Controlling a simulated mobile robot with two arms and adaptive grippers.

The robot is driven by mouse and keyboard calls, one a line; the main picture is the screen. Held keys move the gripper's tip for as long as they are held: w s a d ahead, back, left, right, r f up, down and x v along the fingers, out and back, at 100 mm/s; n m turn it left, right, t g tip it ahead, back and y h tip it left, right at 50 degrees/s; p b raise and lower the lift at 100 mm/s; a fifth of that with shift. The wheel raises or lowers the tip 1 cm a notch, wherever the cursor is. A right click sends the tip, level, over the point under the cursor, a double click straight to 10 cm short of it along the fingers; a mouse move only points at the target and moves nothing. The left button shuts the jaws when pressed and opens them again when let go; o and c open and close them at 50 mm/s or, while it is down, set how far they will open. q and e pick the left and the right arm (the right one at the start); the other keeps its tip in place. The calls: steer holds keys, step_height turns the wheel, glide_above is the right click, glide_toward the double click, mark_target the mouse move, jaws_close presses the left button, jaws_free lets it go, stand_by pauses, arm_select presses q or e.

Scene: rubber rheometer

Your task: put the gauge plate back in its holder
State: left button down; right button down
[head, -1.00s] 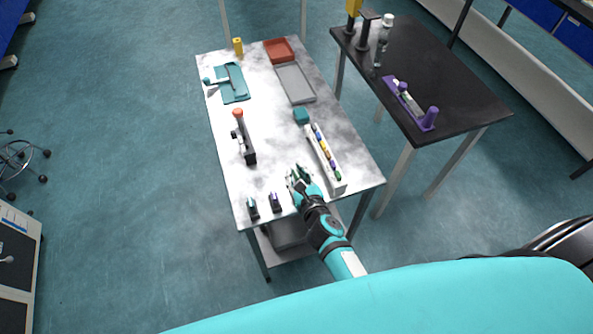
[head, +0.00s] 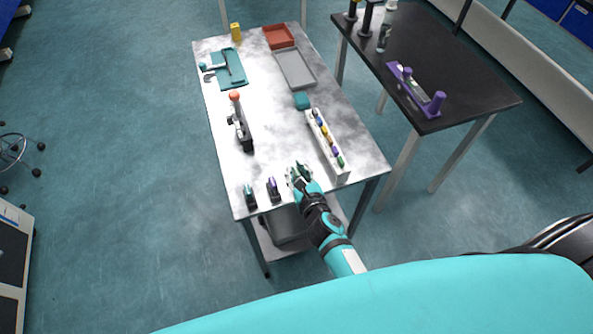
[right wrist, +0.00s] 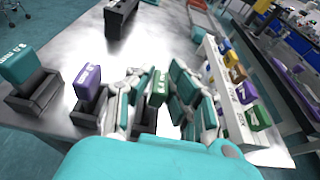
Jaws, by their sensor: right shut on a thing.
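My right gripper (right wrist: 158,100) is shut on a green gauge plate (right wrist: 158,88) with white lettering, in the right wrist view. A dark block, apparently a holder (right wrist: 146,120), shows partly below the plate; the fingers hide much of it, and I cannot tell whether the plate touches it. To its left, a purple plate (right wrist: 87,82) and a teal plate (right wrist: 20,65) stand in black holders. In the head view my right gripper (head: 299,174) is at the table's front, right of the purple plate's holder (head: 273,188) and the teal plate's holder (head: 250,197). My left gripper is not in view.
A white rack (head: 328,146) with several coloured pieces stands close right of my gripper. A black device with an orange knob (head: 240,125) stands farther back. A grey tray (head: 295,69) and red tray (head: 278,37) lie at the back.

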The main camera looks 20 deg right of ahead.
steer(key=shift+f+b, duration=0.55)
steer(key=shift+f, duration=0.05)
steer(key=c, duration=1.2)
jaws_free()
steer(key=v, duration=1.2)
steer(key=s+a+f+n+g+y+b, duration=0.1)
steer(key=s+a+f+n+g, duration=0.3)
steer(key=f+n, duration=0.65)
steer(key=s+d+f+n+g+y+b, duration=0.15)
steer(key=s+f+n, duration=0.5)
steer(key=f, duration=0.75)
steer(key=s+d+f+n+g, duration=0.2)
steer(key=s+d+f+n, duration=0.1)
steer(key=s+f+n, duration=0.3)
steer(key=s+d+f+n+g+h+b, duration=0.1)
steer(key=s+d+f+n+g, duration=0.2)
steer(key=s+f+n, duration=0.3)
steer(key=s+d+f+n+g+h+b, duration=0.1)
steer(key=s+d+f+n+g, duration=0.1)
steer(key=s+d+f+n, duration=0.2)
steer(key=shift+s+f+n+g, duration=0.2)
steer(key=shift+s+f+n, duration=0.5)
steer(key=shift+s+n, duration=0.35)
steer(key=shift+s+f+n+g, duration=0.15)
steer(key=shift+s+f+n, duration=0.5)
steer(key=shift+s+n, duration=0.35)
